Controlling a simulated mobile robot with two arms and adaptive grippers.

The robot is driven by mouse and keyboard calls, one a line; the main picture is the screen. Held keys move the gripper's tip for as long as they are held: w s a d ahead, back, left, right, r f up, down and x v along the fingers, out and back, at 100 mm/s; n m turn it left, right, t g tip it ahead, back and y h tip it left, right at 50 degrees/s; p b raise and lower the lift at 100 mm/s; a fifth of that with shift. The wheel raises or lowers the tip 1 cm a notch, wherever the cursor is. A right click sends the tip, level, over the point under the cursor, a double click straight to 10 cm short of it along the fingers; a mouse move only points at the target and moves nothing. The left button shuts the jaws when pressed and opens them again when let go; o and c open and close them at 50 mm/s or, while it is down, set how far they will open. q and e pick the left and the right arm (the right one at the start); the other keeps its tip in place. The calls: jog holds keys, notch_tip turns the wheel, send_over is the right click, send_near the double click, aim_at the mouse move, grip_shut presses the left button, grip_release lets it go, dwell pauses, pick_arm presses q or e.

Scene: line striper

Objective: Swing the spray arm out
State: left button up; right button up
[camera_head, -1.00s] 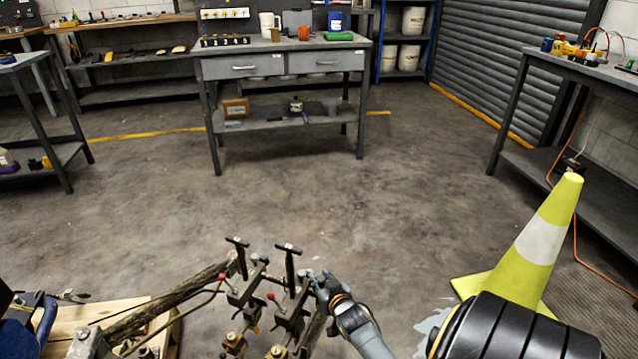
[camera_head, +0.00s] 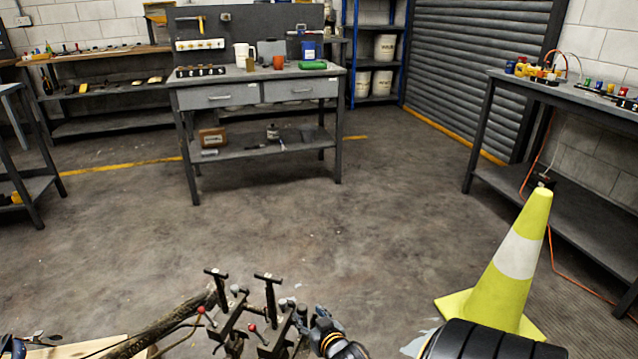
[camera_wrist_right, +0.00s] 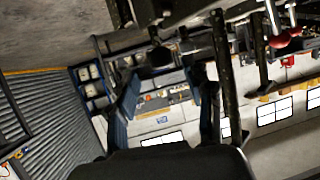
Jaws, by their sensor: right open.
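The line striper's spray-arm assembly (camera_head: 232,322) is at the bottom of the head view, with dark clamps, two upright black T-handles (camera_head: 268,290) and red-knobbed levers. A red knob (camera_wrist_right: 286,40) also shows at the upper right of the wrist view. My right gripper (camera_head: 303,318) is just right of the right-hand T-handle clamp, and I cannot tell whether it touches. In the wrist view its two fingers (camera_wrist_right: 168,98) are apart with nothing visibly held between them. A dark rod (camera_wrist_right: 222,75) runs close by the right finger. My left gripper is not in view.
A yellow-green cone (camera_head: 510,255) with a white band stands on the floor at right. A grey workbench (camera_head: 255,92) stands ahead and another bench (camera_head: 560,90) is at right. A wooden pallet (camera_head: 85,348) is at lower left. The middle floor is clear.

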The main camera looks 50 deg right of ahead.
jog(key=v, duration=0.8)
jog(key=shift+f, duration=0.1)
